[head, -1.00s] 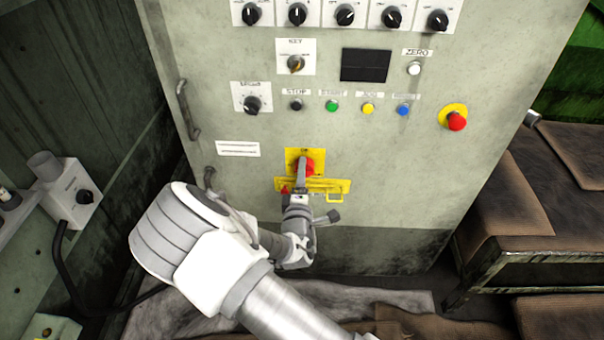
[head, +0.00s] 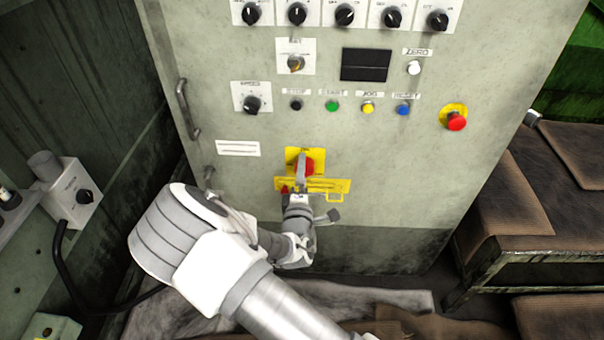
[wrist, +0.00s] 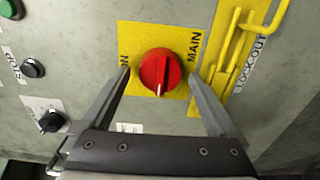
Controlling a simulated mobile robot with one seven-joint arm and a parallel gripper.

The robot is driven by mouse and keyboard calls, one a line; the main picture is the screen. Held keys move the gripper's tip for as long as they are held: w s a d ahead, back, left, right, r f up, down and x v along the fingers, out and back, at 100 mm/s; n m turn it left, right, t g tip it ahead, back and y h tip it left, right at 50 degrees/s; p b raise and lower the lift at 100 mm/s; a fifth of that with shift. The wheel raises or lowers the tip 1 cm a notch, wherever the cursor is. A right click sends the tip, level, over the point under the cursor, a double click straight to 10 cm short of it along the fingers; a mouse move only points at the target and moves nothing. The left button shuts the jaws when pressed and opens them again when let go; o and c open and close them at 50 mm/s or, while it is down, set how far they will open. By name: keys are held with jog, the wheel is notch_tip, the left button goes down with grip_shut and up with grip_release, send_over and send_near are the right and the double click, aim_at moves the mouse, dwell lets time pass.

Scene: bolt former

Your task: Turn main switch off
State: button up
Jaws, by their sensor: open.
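The main switch is a red rotary knob (wrist: 161,74) on a yellow plate (wrist: 178,32) marked MAIN in the wrist view. A white pointer mark shows on the knob's lower edge. My gripper (wrist: 158,76) is open, with one finger on each side of the knob; small gaps show between the fingers and the knob. In the head view the red knob (head: 308,167) is partly hidden behind my gripper (head: 301,160). I cannot tell how deep the fingertips reach around it.
A yellow lockout bar (head: 330,185) lies just below the switch plate. Above are black selector knobs, coloured push buttons and a red emergency stop (head: 456,122). A door handle (head: 187,110) sticks out at the cabinet's left. A brown-topped bench (head: 500,200) stands at right.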

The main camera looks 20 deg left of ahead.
jog(key=p+v, duration=0.3)
jog(key=v, duration=1.4)
jog(key=shift+s+d, duration=0.15)
jog(key=shift+s, duration=0.05)
jog(key=w+d+r+m+g+h, duration=0.25)
jog(key=w+m+g, duration=0.4)
jog(key=m, duration=0.35)
jog(key=d+r+m+g+y, duration=0.2)
jog(key=d+r+m+g, duration=0.25)
jog(key=r, duration=0.65)
jog(key=s+d+r+m+h, duration=0.2)
jog(key=s+d+r+m, duration=0.1)
jog(key=s+d+r, duration=0.4)
jog(key=s+d+r+m+h, duration=0.1)
jog(key=s+d+r+m, duration=0.2)
jog(key=s+d+r, duration=0.5)
jog(key=s+d, duration=0.1)
jog(key=d, duration=0.5)
jog(key=shift+g+h, duration=0.35)
jog(key=shift+g, duration=0.05)
notch_tip(320, 180, up, 18)
jog(key=p, duration=1.8)
jog(key=shift+a+r, duration=0.1)
jog(key=shift+r, duration=0.05)
jog(key=shift+c, duration=0.3)
